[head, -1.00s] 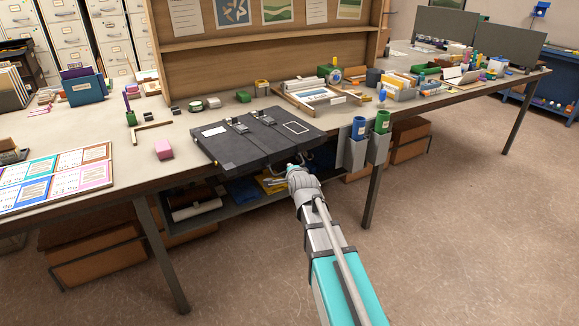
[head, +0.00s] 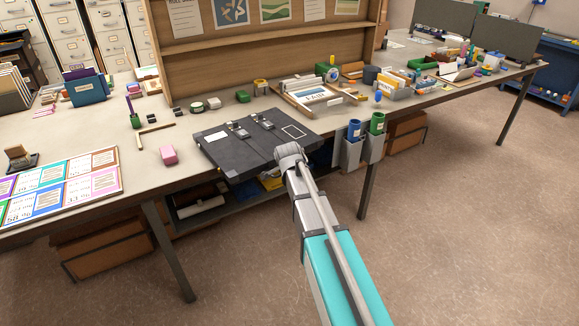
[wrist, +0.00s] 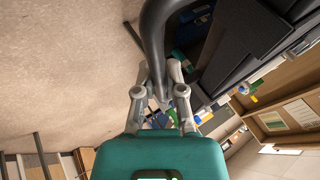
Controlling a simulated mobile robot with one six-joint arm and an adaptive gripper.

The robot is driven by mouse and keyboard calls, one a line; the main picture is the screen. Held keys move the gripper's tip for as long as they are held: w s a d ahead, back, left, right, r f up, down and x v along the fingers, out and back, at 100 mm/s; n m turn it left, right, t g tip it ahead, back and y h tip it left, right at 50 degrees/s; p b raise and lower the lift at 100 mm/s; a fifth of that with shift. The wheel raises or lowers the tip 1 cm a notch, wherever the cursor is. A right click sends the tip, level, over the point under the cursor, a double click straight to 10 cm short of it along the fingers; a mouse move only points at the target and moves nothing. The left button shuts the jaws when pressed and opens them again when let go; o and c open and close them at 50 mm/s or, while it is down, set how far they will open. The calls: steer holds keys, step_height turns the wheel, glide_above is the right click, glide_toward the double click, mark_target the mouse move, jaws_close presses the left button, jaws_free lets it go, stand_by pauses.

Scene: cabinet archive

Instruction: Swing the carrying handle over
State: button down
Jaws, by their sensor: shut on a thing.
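A flat black case (head: 232,157) with two latches and a white label lies on the desk, its front edge at the desk's front edge. In the wrist view the case (wrist: 236,48) fills the upper right. Its carrying handle (wrist: 153,38), a thick dark curved bar, comes down from the top of the wrist view between my fingers. My gripper (wrist: 158,78) is shut on this handle. In the head view my wrist covers the handle, my fingers and part of the case's front right edge.
A pink block (head: 168,155) lies left of the case. A shelf (head: 205,208) is below. The floor at right is clear.

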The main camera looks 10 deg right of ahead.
steer(key=shift+w+r+g+p, duration=0.1)
steer(key=shift+r+g+p, duration=0.25)
steer(key=shift+g+p, duration=0.2)
steer(key=c, duration=0.7)
jaws_free()
steer(key=shift+h, duration=0.3)
